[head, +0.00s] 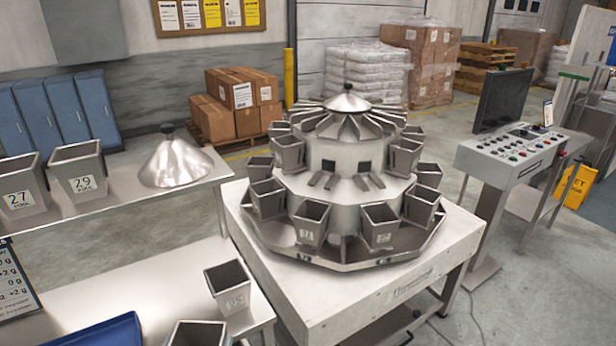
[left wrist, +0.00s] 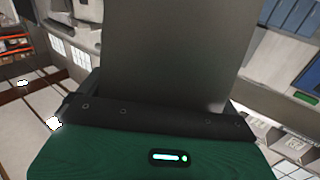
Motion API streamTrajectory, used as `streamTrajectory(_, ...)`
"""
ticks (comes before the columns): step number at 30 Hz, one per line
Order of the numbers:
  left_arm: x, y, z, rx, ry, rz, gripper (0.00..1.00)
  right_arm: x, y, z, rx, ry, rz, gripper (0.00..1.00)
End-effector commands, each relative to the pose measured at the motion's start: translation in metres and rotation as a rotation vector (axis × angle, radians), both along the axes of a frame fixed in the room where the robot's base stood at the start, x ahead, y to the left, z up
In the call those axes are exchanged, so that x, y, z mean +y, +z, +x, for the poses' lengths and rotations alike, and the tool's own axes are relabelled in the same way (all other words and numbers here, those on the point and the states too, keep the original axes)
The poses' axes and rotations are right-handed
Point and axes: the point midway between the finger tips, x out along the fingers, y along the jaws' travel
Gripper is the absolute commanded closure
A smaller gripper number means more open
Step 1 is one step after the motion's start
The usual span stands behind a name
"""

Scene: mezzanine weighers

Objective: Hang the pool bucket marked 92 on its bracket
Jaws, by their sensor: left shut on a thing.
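In the left wrist view my left gripper (left wrist: 150,118) is shut on a grey metal bucket (left wrist: 175,50), whose plain side fills the middle of the picture. No number shows on that side. The gripper's fingertips are hidden. In the head view a grey pool bucket (head: 230,290) is over the right end of the lower steel table, its label too small to read surely. Another bucket (head: 198,335) is cut off by the bottom edge. I cannot tell which is held. The round weigher (head: 345,190) carries several buckets around its tiers. My right gripper is not in view.
Buckets marked 27 (head: 20,190) and 29 (head: 78,180) stand on the upper shelf (head: 130,200) beside a metal cone (head: 175,160). A blue tray (head: 105,332) lies on the lower table (head: 150,285). A control console (head: 510,150) stands at the right.

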Motion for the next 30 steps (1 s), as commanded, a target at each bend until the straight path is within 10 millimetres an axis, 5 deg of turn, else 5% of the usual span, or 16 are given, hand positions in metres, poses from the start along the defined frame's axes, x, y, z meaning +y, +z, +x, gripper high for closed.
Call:
streamTrajectory(25, 0.000, 0.001, 0.001, -0.003, 0.001, 0.002, 0.47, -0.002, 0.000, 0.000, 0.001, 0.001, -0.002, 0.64)
streamTrajectory(30, 0.007, 0.006, 0.014, -0.006, 0.010, 0.006, 0.47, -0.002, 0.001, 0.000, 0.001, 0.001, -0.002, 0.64)
